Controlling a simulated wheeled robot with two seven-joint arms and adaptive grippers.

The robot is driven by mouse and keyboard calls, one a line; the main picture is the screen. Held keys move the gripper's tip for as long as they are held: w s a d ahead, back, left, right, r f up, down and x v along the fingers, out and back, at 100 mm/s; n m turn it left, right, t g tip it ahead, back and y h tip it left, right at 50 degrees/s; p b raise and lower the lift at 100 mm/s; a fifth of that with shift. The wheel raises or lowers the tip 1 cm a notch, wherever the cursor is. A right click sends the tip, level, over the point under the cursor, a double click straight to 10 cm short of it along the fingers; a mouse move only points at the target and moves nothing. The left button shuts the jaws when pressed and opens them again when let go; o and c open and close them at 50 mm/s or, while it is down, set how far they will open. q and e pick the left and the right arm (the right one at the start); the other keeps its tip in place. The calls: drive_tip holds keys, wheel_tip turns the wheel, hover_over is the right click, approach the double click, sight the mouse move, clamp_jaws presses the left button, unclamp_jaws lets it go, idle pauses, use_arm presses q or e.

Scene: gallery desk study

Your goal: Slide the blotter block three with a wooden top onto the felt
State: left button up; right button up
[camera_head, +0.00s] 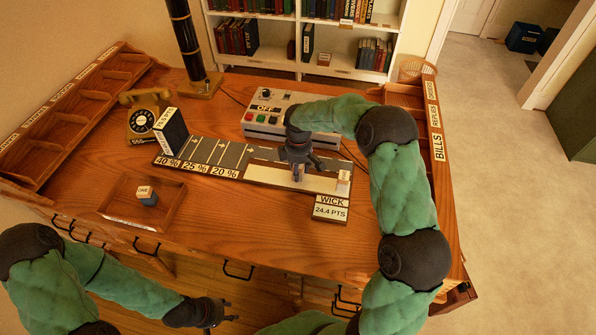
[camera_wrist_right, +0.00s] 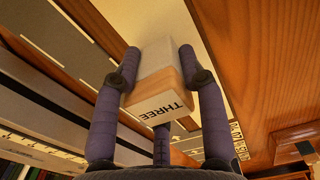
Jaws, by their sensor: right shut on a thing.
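In the head view my right gripper (camera_head: 298,172) is low over the lane board and mostly hides the block. I cannot tell for sure which surface is the felt. My left gripper (camera_head: 219,311) is open and empty, in front of the desk.
A small block (camera_head: 344,177) stands at the board's right end, behind the WICK 24.4 PTS sign (camera_head: 331,208). A block marked ONE (camera_head: 147,196) lies in a wooden tray (camera_head: 118,205). A control box (camera_head: 265,128) reading OFF stands behind the board.

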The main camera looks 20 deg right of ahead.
drive_tip(key=shift+w+d+p, duration=0.25)
drive_tip(key=shift+w+d, duration=0.55)
drive_tip(key=shift+w, duration=0.25)
drive_tip(key=shift+w+d+p, duration=0.2)
drive_tip(key=shift+w+d, duration=0.6)
drive_tip(key=shift+w, duration=0.2)
drive_tip(key=shift+w+d+p, duration=0.25)
drive_tip(key=shift+w+d, duration=0.55)
drive_tip(key=shift+w, duration=0.25)
drive_tip(key=shift+f, duration=0.2)
drive_tip(key=o, duration=1.3)
drive_tip(key=shift+c, duration=0.2)
drive_tip(key=shift+r, duration=0.15)
wheel_tip(320, 180, up, 12)
